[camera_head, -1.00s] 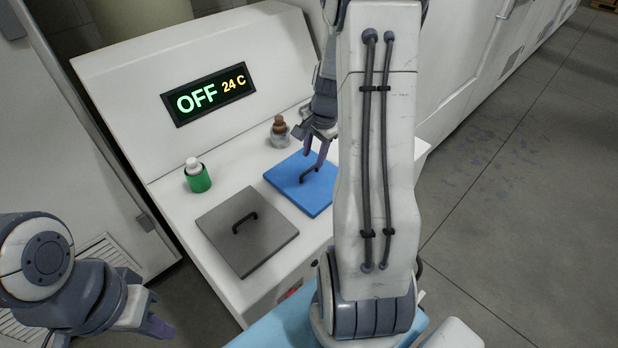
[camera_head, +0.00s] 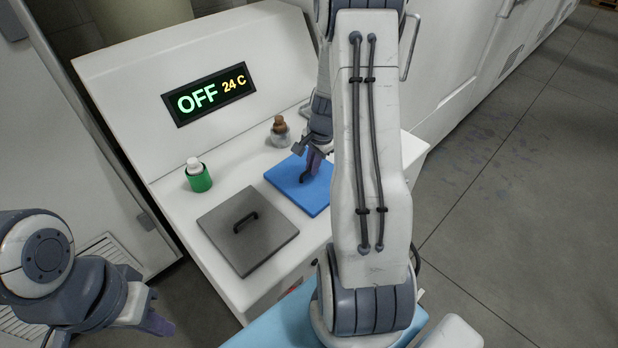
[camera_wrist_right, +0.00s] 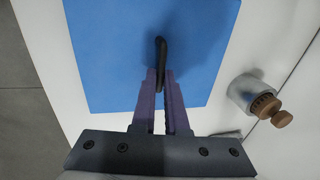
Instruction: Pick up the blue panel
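The blue panel (camera_head: 318,197) is a flat square plate with a dark arched handle (camera_wrist_right: 161,49). It lies on the white machine top, behind the grey panel. My right gripper (camera_head: 308,174) is down at the handle. In the right wrist view, its purple fingers (camera_wrist_right: 160,76) stand on both sides of the near part of the handle, with only a narrow gap that the handle fills. They look shut on it. The panel looks flat on the surface. My left gripper (camera_head: 160,325) is at the lower left, away from the panels; its finger gap is unclear.
A grey panel (camera_head: 262,238) with a dark handle lies at the front left of the blue one. A green-wrapped bottle (camera_head: 199,178) stands to the left. A glass jar with a brown stopper (camera_head: 280,133) stands close behind the blue panel. A display (camera_head: 209,94) reads OFF 24 C.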

